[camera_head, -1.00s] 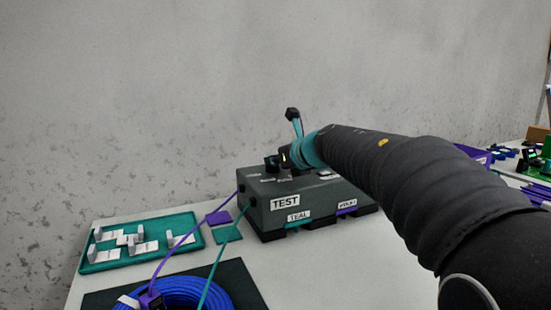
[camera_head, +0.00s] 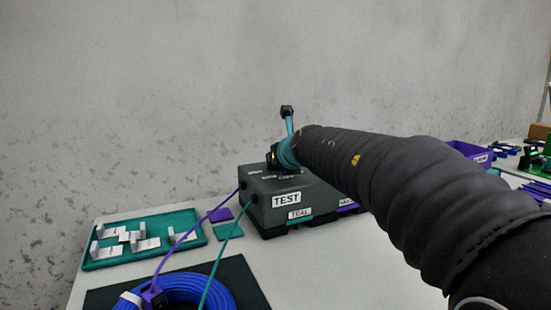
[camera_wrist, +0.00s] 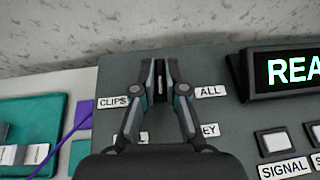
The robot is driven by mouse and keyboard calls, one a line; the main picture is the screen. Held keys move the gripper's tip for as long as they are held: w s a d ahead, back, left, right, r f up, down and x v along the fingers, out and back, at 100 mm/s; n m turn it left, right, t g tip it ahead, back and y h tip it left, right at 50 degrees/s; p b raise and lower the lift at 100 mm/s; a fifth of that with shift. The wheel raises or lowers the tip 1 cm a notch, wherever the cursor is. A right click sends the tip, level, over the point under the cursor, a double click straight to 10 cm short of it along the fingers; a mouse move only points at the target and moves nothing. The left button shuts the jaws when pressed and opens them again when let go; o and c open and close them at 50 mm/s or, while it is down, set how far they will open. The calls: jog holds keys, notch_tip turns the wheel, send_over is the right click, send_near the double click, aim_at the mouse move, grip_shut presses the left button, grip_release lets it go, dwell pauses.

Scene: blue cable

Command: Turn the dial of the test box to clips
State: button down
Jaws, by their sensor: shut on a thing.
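The dark grey test box (camera_head: 262,207), with a TEST label on its front, stands on the table in the head view. In the wrist view its top panel (camera_wrist: 222,125) carries the labels CLIPS (camera_wrist: 111,102) at left and ALL (camera_wrist: 209,91) at right. Two lower labels are partly hidden by my gripper. My gripper (camera_wrist: 161,70) is shut on the dial (camera_wrist: 161,82), between CLIPS and ALL. The dial shows only as a narrow dark strip with a pale mark, pointing roughly up the picture. In the head view my gripper (camera_head: 272,159) is over the box's far left part.
A lit display (camera_wrist: 292,71) reading "REA" and square buttons (camera_wrist: 273,143) lie right of the dial. A purple cable (camera_head: 184,247) and a teal cable (camera_head: 217,262) run from the box towards a blue coil (camera_head: 190,287). A teal tray (camera_head: 150,256) stands left.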

jog(key=shift+f, duration=0.25)
jog(key=c, duration=1.2)
grip_release()
jog(key=shift+r, duration=0.15)
jog(key=shift+s+r, duration=0.1)
jog(key=shift+s, duration=0.05)
jog(key=v, duration=1.1)
jog(key=shift+s+d+r, duration=0.1)
jog(key=shift+s, duration=0.15)
